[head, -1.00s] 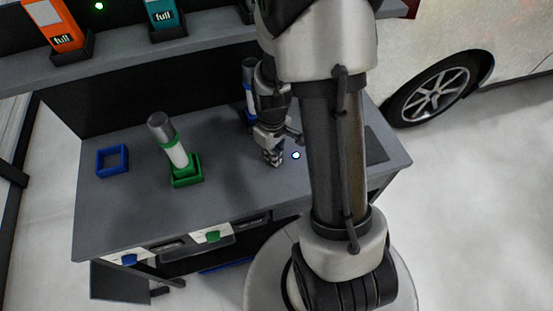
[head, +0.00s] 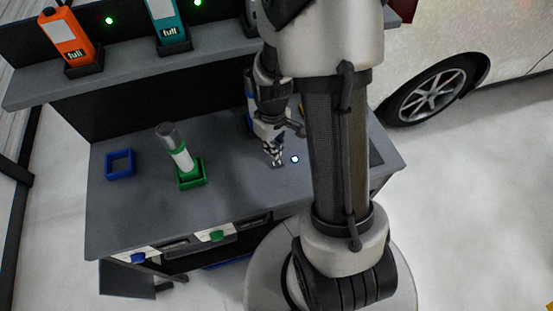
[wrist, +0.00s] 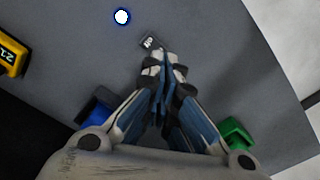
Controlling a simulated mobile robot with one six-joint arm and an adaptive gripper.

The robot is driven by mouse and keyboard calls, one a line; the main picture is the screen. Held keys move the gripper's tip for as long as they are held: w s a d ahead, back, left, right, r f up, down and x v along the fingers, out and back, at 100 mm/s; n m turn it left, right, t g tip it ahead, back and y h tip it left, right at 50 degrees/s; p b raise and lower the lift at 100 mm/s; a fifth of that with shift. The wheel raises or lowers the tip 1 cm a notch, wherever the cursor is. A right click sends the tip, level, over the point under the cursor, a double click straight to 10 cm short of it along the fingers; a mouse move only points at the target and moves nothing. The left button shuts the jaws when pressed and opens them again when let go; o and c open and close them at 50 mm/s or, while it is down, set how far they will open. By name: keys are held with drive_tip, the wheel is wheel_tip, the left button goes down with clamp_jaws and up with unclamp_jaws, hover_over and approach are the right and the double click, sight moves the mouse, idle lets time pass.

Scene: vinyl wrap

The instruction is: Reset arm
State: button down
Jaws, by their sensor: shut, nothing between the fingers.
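My gripper (head: 277,160) is shut and empty above the grey workbench (head: 235,195), left of a small glowing white dot (head: 295,159). In the wrist view my gripper (wrist: 163,62) points at the bench top, its fingertips together near a small dark tag with white marks (wrist: 149,41). My arm hides part of the bench's right side in the head view.
A green-and-white cylinder (head: 181,157) stands tilted in a green holder (head: 192,178). An empty blue square holder (head: 120,164) lies left of it. Orange (head: 68,38) and teal (head: 165,20) containers stand on the shelf. A car wheel (head: 430,92) is at right.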

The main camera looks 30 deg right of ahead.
drive_tip(key=shift+r, duration=0.3)
drive_tip(key=s+a+r+m+t, duration=0.1)
drive_tip(key=s+a+r, duration=0.2)
drive_tip(key=r, duration=0.5)
drive_tip(key=s+a+r+m+t, duration=0.1)
drive_tip(key=s+a+r+t, duration=0.1)
drive_tip(key=s+a+r, duration=0.2)
drive_tip(key=s+a+r+t, duration=0.1)
drive_tip(key=s+a+r, duration=0.2)
drive_tip(key=r, duration=1)
drive_tip(key=s, duration=0.3)
drive_tip(key=shift+s+a+m+t, duration=0.3)
drive_tip(key=shift+a+m, duration=0.05)
drive_tip(key=shift+m, duration=0.05)
drive_tip(key=shift+w+r, duration=0.1)
